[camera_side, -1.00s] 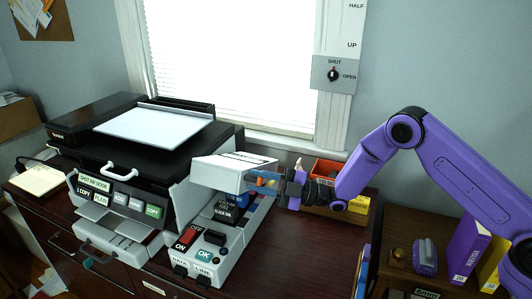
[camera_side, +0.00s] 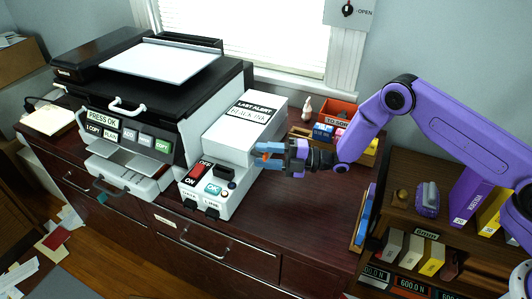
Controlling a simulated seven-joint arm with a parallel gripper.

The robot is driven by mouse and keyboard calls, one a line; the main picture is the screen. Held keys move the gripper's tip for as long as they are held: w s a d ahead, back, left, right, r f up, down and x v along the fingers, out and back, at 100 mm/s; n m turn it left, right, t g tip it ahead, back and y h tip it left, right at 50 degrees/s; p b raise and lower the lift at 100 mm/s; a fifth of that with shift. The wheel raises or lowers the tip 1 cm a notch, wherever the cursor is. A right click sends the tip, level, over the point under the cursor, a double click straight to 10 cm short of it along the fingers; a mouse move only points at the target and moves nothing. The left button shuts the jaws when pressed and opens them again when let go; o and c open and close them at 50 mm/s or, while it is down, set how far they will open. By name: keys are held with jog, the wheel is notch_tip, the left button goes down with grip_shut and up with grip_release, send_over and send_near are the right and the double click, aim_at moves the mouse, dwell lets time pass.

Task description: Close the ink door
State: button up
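The ink door (camera_side: 225,130) is the white lid on the unit at the printer's right side. It lies down flat over the ink bay, and no ink slots show. Its top carries a label reading "LAST ALERT" and "BLACK INK". My gripper (camera_side: 263,155) is just right of the lid's front right side, at about its lower edge. Its blue and orange fingers look apart, with nothing between them. I cannot tell whether a fingertip touches the lid.
The black printer (camera_side: 150,75) stands left, its display reading "PRESS OK". A red switch (camera_side: 196,174) and OK button (camera_side: 212,189) are in front of the lid. An orange bin (camera_side: 335,113) and a box tray stand behind my gripper. The dark tabletop (camera_side: 300,205) is clear in front.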

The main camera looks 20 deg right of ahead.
jog(key=v, duration=1.7)
jog(key=shift+d, duration=0.2)
jog(key=shift+a, duration=0.1)
jog(key=a+r+m+g+h, duration=0.1)
jog(key=a+r+m+h, duration=0.25)
jog(key=a+h, duration=0.2)
jog(key=s+d+r+m+h, duration=0.2)
jog(key=s+r+m+h, duration=0.2)
jog(key=s+r+h, duration=0.15)
jog(key=s+d+r+m+g+h, duration=0.2)
jog(key=s+d+m, duration=0.1)
jog(key=s, duration=0.6)
jog(key=s+d+r+m+g+h, duration=0.2)
jog(key=s+d, duration=0.4)
jog(key=s, duration=0.4)
jog(key=s+d+r+m+g+h, duration=0.2)
jog(key=s+d+m, duration=0.2)
jog(key=s, duration=0.5)
jog(key=shift+s+d+r, duration=0.3)
jog(key=shift+s+d, duration=0.1)
jog(key=shift+d, duration=0.25)
